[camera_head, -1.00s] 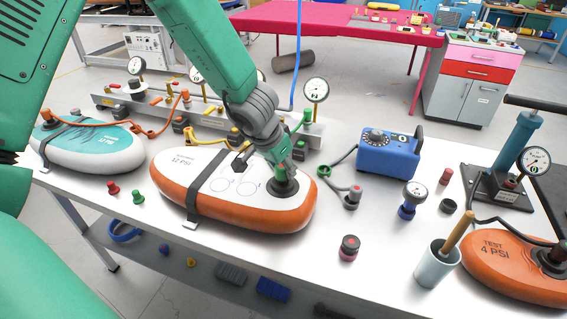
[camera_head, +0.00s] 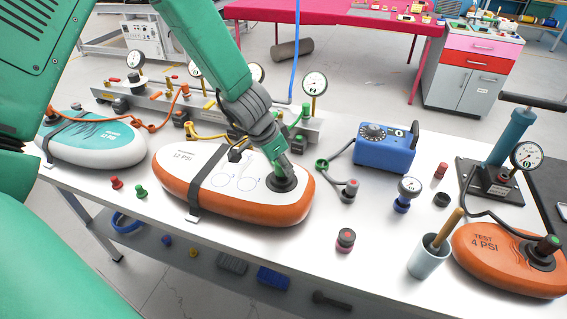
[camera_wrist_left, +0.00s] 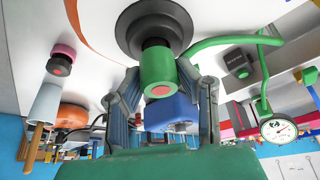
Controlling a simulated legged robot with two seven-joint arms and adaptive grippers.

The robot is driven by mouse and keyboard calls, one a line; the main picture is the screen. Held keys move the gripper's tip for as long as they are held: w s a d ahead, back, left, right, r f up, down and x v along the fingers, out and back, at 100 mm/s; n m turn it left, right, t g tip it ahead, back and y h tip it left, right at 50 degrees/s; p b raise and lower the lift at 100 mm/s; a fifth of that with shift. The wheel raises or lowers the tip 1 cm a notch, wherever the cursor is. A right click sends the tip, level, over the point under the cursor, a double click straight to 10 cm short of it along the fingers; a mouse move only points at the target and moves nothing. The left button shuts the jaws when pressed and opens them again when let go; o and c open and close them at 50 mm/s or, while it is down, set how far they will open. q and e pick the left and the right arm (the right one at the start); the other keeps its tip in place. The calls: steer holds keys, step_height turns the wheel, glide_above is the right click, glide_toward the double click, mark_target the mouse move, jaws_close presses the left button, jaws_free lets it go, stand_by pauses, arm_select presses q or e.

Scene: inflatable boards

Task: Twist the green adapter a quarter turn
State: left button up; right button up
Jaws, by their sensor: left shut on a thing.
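The orange-and-white 12 PSI board (camera_head: 185,180) lies on the table with a dark strap across it. A round black valve (camera_head: 283,184) is set in its right end. My left gripper (camera_head: 278,162) points down at this valve and hides most of what it grips. In the left wrist view the green adapter (camera_wrist_left: 158,72), a short cylinder with a red centre, stands on the black valve (camera_wrist_left: 152,28). The left gripper's fingers (camera_wrist_left: 165,88) are on both sides of it, shut on it. My right gripper is not in view.
A blue box with a dial (camera_head: 385,148) stands right of the board. A gauge manifold (camera_head: 215,112) runs behind it. A teal board (camera_head: 90,143) lies left; an orange 4 PSI board (camera_head: 510,262), a cup (camera_head: 428,258) and a pump (camera_head: 510,150) stand right. Small caps lie about.

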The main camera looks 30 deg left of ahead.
arm_select(q)
steer(key=shift+m+p, duration=0.5)
steer(key=shift+p, duration=0.1)
steer(key=m+g+h+p, duration=0.1)
steer(key=m, duration=0.1)
steer(key=shift+m, duration=0.3)
steer(key=shift+s+m+h, duration=0.1)
steer(key=shift+m+h, duration=0.2)
steer(key=shift+m, duration=0.4)
steer(key=shift+m+g, duration=0.4)
steer(key=shift+m, duration=0.3)
steer(key=m+g, duration=0.1)
steer(key=m, duration=0.2)
steer(key=shift+d+m+h, duration=0.1)
steer(key=shift+m+h, duration=0.2)
steer(key=shift+h, duration=0.1)
steer(key=o, duration=1.1)
steer(key=shift+o, duration=0.2)
